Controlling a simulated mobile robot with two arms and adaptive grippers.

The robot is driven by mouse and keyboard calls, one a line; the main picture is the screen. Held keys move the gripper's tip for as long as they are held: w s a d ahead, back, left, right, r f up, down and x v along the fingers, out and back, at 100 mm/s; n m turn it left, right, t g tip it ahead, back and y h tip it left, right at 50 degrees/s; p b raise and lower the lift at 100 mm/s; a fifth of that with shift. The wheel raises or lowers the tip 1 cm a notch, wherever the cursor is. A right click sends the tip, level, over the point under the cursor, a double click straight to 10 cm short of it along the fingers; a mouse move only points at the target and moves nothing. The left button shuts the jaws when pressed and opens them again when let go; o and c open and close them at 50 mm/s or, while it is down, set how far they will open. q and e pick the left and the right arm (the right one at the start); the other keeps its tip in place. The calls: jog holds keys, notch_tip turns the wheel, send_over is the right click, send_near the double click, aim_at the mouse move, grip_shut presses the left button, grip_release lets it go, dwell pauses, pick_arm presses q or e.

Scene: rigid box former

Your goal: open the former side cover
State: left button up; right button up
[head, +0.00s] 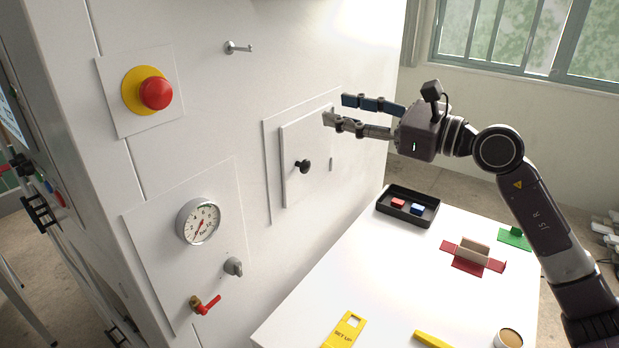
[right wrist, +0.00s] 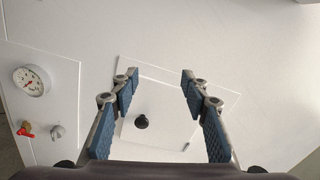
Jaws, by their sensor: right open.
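The side cover (head: 306,165) is a white square panel with a black knob (head: 303,166), set on a white backing plate on the machine's side wall. It looks shut. In the right wrist view the cover (right wrist: 160,128) and its knob (right wrist: 141,121) show between and beyond the fingers. My right gripper (head: 333,109) is open and empty, in front of the cover's upper right part and apart from the knob. In the right wrist view its blue-padded fingers (right wrist: 160,92) are spread wide. My left gripper is not in view.
A red emergency button (head: 156,92), a pressure gauge (head: 199,221), a grey knob (head: 233,266) and a red-handled valve (head: 206,304) are on the wall to the left. A white table (head: 330,290) below holds a black tray (head: 425,217), a cup (head: 509,338) and coloured parts.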

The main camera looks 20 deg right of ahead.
notch_tip(320, 180, down, 5)
jog(key=b, duration=1.4)
send_near(308, 167)
jog(key=w, duration=0.1)
jog(key=p+x, duration=0.2)
jog(key=x, duration=0.2)
jog(key=p+x, duration=0.2)
jog(key=x, duration=0.1)
jog(key=shift+w+a+r, duration=0.15)
jog(key=shift+a+r, duration=0.05)
jog(key=shift+a, duration=0.3)
jog(key=shift+w+a+f, duration=0.1)
jog(key=shift+w+a, duration=0.1)
jog(key=shift+w, duration=0.05)
jog(key=shift+c, duration=0.4)
grip_shut()
